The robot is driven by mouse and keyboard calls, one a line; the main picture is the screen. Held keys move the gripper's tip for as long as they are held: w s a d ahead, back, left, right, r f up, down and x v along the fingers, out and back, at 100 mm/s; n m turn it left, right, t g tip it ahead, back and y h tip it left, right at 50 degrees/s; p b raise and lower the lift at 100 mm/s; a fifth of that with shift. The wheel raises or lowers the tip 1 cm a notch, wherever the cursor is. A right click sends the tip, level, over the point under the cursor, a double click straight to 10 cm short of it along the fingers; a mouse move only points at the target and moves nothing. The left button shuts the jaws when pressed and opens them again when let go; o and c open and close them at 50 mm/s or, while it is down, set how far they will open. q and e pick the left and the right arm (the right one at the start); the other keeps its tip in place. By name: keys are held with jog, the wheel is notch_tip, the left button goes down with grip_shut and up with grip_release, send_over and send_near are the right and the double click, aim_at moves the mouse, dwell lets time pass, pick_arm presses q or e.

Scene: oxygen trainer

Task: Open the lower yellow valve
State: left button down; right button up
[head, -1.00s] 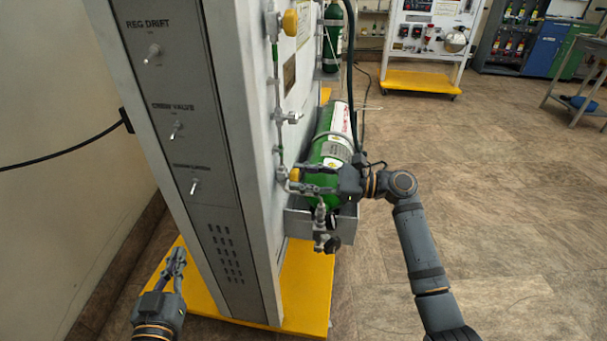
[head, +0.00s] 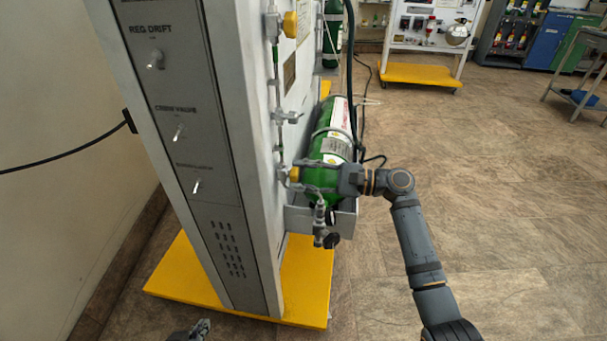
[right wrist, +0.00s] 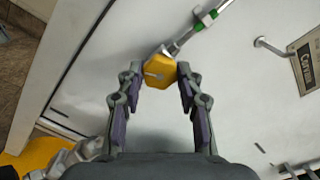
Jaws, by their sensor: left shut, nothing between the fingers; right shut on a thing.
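The lower yellow valve (head: 294,174) sits low on the panel's side face, beside the green cylinder. In the right wrist view its yellow knob (right wrist: 159,71) lies between my fingertips, with a thin metal pipe running up from it. My right gripper (head: 300,174) reaches in from the right and is shut on this knob; in the right wrist view its fingertips (right wrist: 158,76) touch the knob's two sides. My left gripper (head: 203,327) is shut and empty at the bottom edge of the head view, mostly out of frame.
An upper yellow valve (head: 290,24) is higher on the same panel. The yellow base (head: 305,285) juts out below. The floor to the right is open.

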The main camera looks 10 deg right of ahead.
dwell(0.4)
jog(key=o, duration=1.2)
jog(key=shift+c, duration=0.2)
jog(key=shift+f, duration=0.1)
